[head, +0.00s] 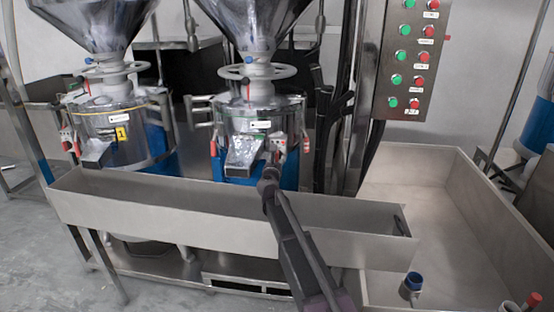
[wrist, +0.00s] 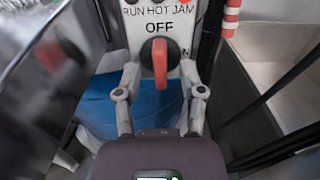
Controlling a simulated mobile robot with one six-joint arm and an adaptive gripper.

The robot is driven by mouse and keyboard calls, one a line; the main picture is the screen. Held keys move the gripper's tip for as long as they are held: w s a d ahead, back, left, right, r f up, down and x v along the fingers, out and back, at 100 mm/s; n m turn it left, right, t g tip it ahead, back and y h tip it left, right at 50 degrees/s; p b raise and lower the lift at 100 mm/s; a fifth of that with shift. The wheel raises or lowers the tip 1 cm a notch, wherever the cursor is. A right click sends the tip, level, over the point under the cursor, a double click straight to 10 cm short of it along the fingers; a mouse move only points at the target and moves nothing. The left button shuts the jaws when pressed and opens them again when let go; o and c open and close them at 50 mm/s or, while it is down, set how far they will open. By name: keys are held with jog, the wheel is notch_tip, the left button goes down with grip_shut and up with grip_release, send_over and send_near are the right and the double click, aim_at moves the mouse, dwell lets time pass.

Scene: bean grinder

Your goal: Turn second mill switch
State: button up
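The second mill (head: 258,115) is the right one of two metal mills in the head view. Its small pale switch box (head: 278,143) is on its front, just above and behind my gripper (head: 268,180). In the wrist view the switch panel (wrist: 133,22) carries the words RUN HOT JAM and OFF. Its red-orange switch knob (wrist: 160,62) stands roughly upright on a dark round base. My gripper (wrist: 160,78) is open, with one finger to each side of the knob. I cannot tell whether either finger touches it.
The first mill (head: 108,125), with a yellow label, stands at left. A long metal trough (head: 190,210) runs in front of both mills, below my gripper. A control panel (head: 408,60) with green and red buttons is at upper right, above a wide metal bin (head: 430,225).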

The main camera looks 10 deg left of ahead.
jog(key=s, duration=1.1)
jog(key=shift+a, duration=0.2)
